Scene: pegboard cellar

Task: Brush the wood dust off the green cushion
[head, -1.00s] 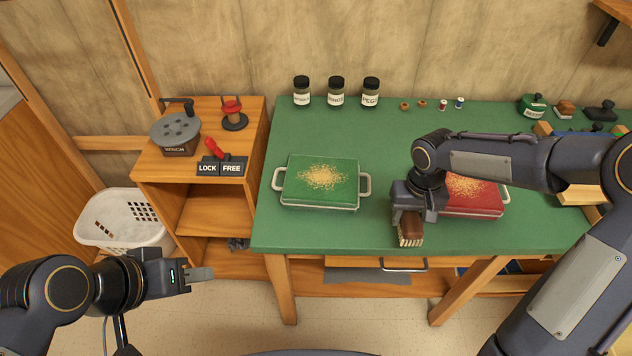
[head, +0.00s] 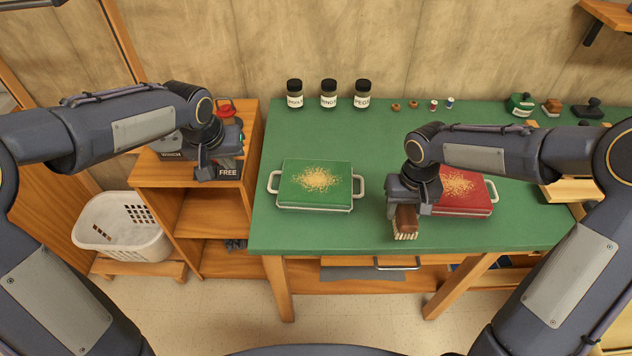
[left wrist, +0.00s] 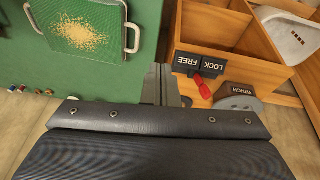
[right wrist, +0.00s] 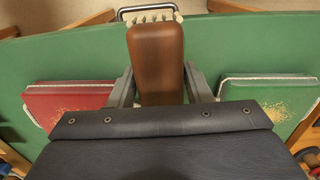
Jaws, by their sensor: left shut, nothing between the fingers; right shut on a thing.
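The green cushion (head: 291,196) lies on a tray with two handles on the workbench, with pale wood dust (head: 318,178) across its middle. It also shows in the left wrist view (left wrist: 112,14) and the right wrist view (right wrist: 285,108). My right gripper (head: 407,207) is shut on a brown brush (head: 405,222) with pale bristles, right of the green cushion and near the bench's front edge; the brush fills the right wrist view's middle (right wrist: 156,62). My left gripper (head: 204,172) is shut and empty over the wooden cabinet, close to the red lever (left wrist: 203,88) by the LOCK/FREE plate (left wrist: 187,64).
A red cushion (head: 475,206), also dusty, lies right of the brush, partly behind my right gripper. Three jars (head: 328,95) and small spools (head: 433,105) stand at the back. A white basket (head: 120,235) stands left of the cabinet (head: 200,212). The bench's front left is clear.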

